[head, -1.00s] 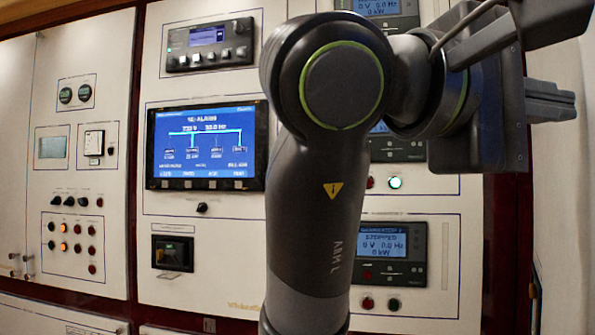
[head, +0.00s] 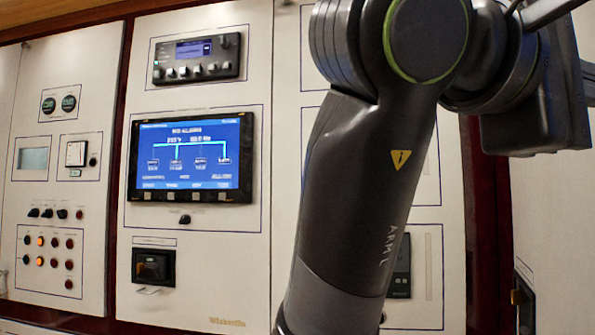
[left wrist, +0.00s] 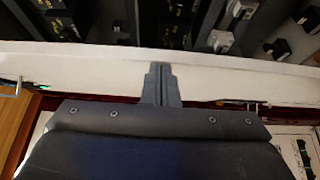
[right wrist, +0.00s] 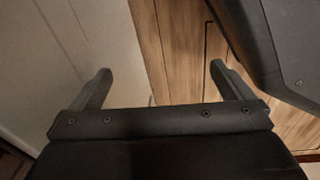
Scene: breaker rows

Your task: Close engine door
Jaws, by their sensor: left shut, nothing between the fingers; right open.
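In the left wrist view my left gripper (left wrist: 163,75) is shut and empty, its fingertips over a long white panel edge (left wrist: 90,60). Dark breaker gear shows beyond that edge. This may be the engine door, but no label shows; I cannot tell whether the fingers touch it. In the head view my left arm crosses the centre and right, and the gripper end is cut off at the upper right. A white panel (head: 555,215) with a dark latch-like part stands at the right edge. In the right wrist view my right gripper (right wrist: 162,75) is open and empty.
White cabinet fronts fill the head view, with a blue alarm screen (head: 188,155), a black controller (head: 196,58) and a black switch (head: 153,267). My arm hides the panels behind it. The right wrist view shows a pale panel (right wrist: 70,45) and wood boards (right wrist: 185,60).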

